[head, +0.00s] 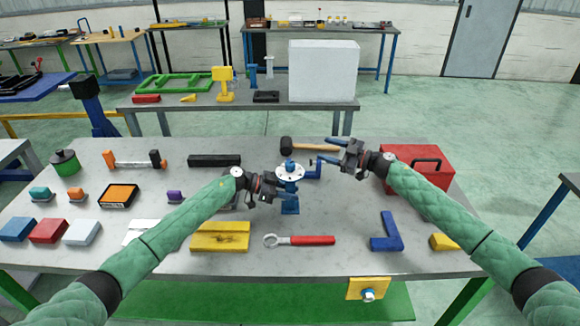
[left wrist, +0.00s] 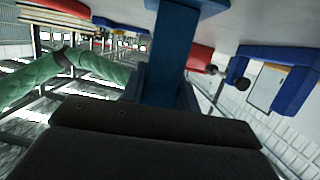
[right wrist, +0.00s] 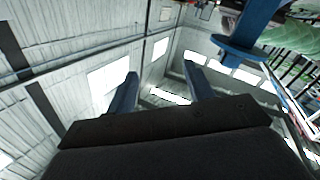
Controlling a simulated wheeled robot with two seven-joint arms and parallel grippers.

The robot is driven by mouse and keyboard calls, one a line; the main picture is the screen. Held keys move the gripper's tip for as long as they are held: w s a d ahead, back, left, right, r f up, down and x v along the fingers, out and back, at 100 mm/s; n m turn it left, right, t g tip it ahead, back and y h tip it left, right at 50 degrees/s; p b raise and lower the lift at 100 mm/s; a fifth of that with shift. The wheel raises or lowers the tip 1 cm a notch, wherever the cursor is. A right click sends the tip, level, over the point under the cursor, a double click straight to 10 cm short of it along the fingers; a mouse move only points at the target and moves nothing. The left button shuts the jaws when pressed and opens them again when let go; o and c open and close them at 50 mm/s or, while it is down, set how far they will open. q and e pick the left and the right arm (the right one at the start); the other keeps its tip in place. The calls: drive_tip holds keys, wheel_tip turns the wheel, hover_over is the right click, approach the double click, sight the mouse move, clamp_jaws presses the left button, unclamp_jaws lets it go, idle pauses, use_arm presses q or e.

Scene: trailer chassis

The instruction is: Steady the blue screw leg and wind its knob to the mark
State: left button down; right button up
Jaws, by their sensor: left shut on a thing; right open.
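The blue screw leg (head: 290,207) stands upright on the grey table, with a pale disc (head: 290,172) and a small blue knob (head: 290,163) on top. Dark spots show on the disc; I cannot make out the mark. My left gripper (head: 284,190) is shut on the leg's post below the disc. The blue post (left wrist: 172,60) rises close in front of the left wrist camera. My right gripper (head: 328,151) is open and empty, up and to the right of the knob. Its two blue fingers (right wrist: 163,90) stand apart in the right wrist view.
A hammer (head: 310,146) lies behind the leg. A red-handled wrench (head: 300,240) and a yellow block (head: 220,237) lie in front. A red toolbox (head: 418,166) and blue angle piece (head: 386,232) are on the right. Bare tabletop shows between the wrench and angle piece.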

sight(290, 166)
drive_tip(key=s+a+f+g+y, duration=0.1)
drive_tip(key=s+g+y, duration=0.1)
drive_tip(key=s+g, duration=0.6)
drive_tip(key=shift+t, duration=0.3)
drive_tip(key=a, duration=0.8)
drive_tip(key=w+a, duration=0.1)
drive_tip(key=a, duration=0.3)
drive_tip(key=shift+f, duration=0.1)
drive_tip(key=c, duration=1)
